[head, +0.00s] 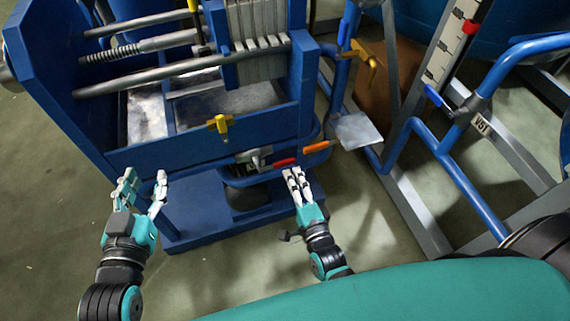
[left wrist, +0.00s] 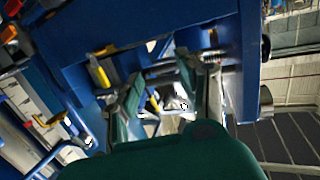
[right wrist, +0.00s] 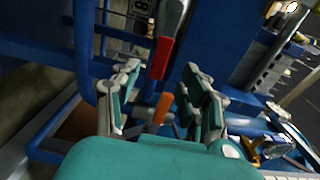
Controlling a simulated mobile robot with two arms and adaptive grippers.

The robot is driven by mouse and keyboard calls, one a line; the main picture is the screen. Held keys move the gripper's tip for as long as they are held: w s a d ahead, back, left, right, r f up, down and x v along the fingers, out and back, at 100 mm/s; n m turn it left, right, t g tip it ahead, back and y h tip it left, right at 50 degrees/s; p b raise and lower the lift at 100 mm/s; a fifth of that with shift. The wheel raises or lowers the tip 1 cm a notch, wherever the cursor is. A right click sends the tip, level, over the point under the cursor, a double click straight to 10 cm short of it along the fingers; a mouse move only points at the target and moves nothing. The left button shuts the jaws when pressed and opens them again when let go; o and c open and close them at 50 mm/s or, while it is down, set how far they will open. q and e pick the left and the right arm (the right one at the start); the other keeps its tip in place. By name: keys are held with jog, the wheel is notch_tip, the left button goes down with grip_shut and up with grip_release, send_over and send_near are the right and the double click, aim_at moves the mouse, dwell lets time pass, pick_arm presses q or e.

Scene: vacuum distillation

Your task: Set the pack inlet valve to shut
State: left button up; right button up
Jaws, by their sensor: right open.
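A grey valve (head: 255,157) with a red lever (head: 284,162) sits on the front of the blue press frame; the lever points right. Its tag is too small to read, so I cannot tell whether it is the pack inlet valve. My right gripper (head: 295,174) is open just below the red lever. In the right wrist view the red lever (right wrist: 161,58) shows ahead, between the spread fingers (right wrist: 160,98), with no clear contact. An orange lever (head: 317,146) lies just right of it. My left gripper (head: 143,180) is open and empty, in front of the frame's left part.
A yellow handle (head: 219,124) sticks out of the blue press frame (head: 150,153) between my grippers. Another yellow handle (head: 364,58), a grey plate (head: 357,131) and blue pipes (head: 470,185) stand to the right. Open floor (head: 225,262) lies in front.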

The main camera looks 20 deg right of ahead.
aim_at(286, 165)
jog(key=w+b, duration=0.1)
jog(key=w, duration=0.4)
jog(key=shift+w+a, duration=0.1)
jog(key=shift+w, duration=0.2)
pick_arm(q)
notch_tip(286, 165, up, 7)
jog(key=d+t+h, duration=0.1)
jog(key=t, duration=0.3)
jog(key=shift+f, duration=0.15)
pick_arm(e)
jog(key=shift+w, duration=0.5)
grip_shut()
